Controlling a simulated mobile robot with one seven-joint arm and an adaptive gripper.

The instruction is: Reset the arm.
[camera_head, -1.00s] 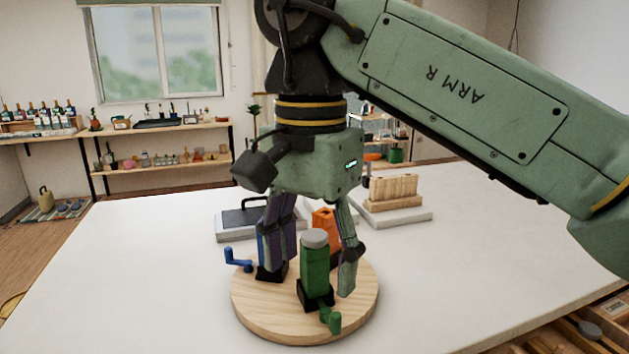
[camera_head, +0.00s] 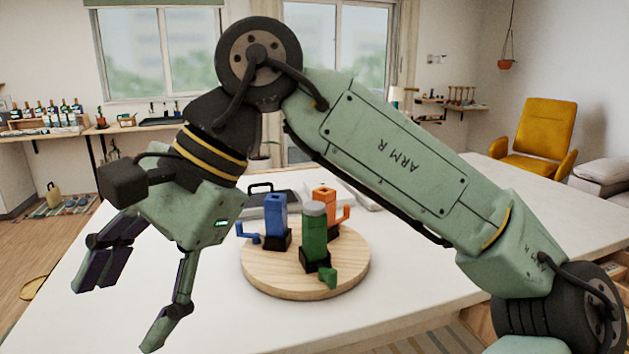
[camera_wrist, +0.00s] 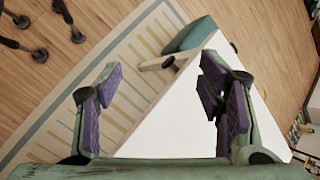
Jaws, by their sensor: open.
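My gripper (camera_head: 130,300) is open and empty in the head view, raised over the left part of the white table (camera_head: 400,305). It is tilted, with its fingers pointing down and left. It is apart from the round wooden board (camera_head: 270,280) to its right. On that board stand a blue block with a side handle (camera_head: 276,217), a green one with a grey cap (camera_head: 314,240) and an orange one (camera_head: 325,200). In the wrist view, the open fingers (camera_wrist: 165,110) have the white table (camera_wrist: 180,120) and floor beyond them, with nothing between them.
A grey tray with a dark top (camera_head: 260,188) lies behind the board. Shelves with bottles (camera_head: 60,115) stand along the back wall. A yellow armchair (camera_head: 540,135) is at the far right. The wrist view shows a striped rug (camera_wrist: 115,65) on the wooden floor.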

